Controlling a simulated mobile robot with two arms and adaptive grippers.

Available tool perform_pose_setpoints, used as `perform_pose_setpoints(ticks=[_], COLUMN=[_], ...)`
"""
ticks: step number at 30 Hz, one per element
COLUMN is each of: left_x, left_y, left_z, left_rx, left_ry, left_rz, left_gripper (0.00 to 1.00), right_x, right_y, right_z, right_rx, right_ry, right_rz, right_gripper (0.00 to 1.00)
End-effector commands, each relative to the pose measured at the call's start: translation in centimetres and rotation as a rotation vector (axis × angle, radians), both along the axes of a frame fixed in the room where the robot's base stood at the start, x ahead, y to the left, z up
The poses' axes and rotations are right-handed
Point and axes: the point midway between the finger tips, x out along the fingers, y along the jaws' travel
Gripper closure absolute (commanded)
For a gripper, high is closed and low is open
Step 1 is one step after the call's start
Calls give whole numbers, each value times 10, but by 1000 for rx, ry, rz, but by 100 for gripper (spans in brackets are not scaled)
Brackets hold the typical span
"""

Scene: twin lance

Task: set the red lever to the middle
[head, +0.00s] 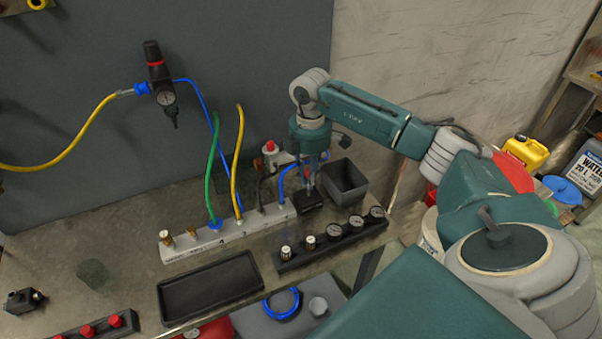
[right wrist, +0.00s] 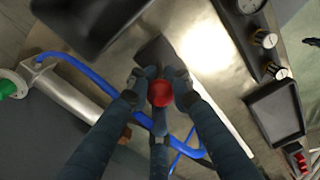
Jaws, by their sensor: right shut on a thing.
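The red lever shows as a round red knob (right wrist: 160,93) in the middle of the right wrist view. My right gripper (right wrist: 158,88) is closed around this knob, with a dark finger on either side. Below the knob the lever's stem is hard to make out among the fingers. In the head view my right gripper (head: 311,192) points down at the right end of the grey manifold block (head: 245,232), and hides most of the lever. The lever's angle cannot be told. My left gripper is in neither view.
A dark open bin (head: 346,180) stands close right of the gripper. A blue hose (right wrist: 85,72) loops beside the fingers. A black gauge strip (head: 335,240) and a black tray (head: 208,286) lie in front. The bench at the left is mostly free.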

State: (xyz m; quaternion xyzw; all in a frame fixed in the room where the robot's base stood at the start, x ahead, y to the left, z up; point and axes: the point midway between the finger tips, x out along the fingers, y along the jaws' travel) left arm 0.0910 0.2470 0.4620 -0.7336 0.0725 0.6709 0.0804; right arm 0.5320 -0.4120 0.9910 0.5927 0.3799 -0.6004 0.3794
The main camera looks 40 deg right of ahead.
Motion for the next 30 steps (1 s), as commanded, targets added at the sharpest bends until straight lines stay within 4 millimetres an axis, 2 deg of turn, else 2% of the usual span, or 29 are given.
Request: perform_pose_setpoints(ticks=[1,3,10,13,14,17,26,30], left_x=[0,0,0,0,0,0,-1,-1], left_y=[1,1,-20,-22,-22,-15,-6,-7], left_z=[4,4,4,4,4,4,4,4], left_rx=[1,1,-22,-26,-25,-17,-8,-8], left_ry=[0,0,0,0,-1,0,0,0], left_rz=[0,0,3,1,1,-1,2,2], left_gripper=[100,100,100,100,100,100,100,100], right_x=[1,2,2,1,1,1,2,3], right_y=[7,9,8,7,7,7,8,8], right_z=[3,3,2,1,1,1,3,16], right_rx=[-6,-22,-36,-38,-38,-37,-34,-34], right_ry=[2,5,7,8,8,8,7,3], right_rz=[8,8,4,3,3,3,4,4], right_gripper=[100,100,100,100,77,58,58,58])
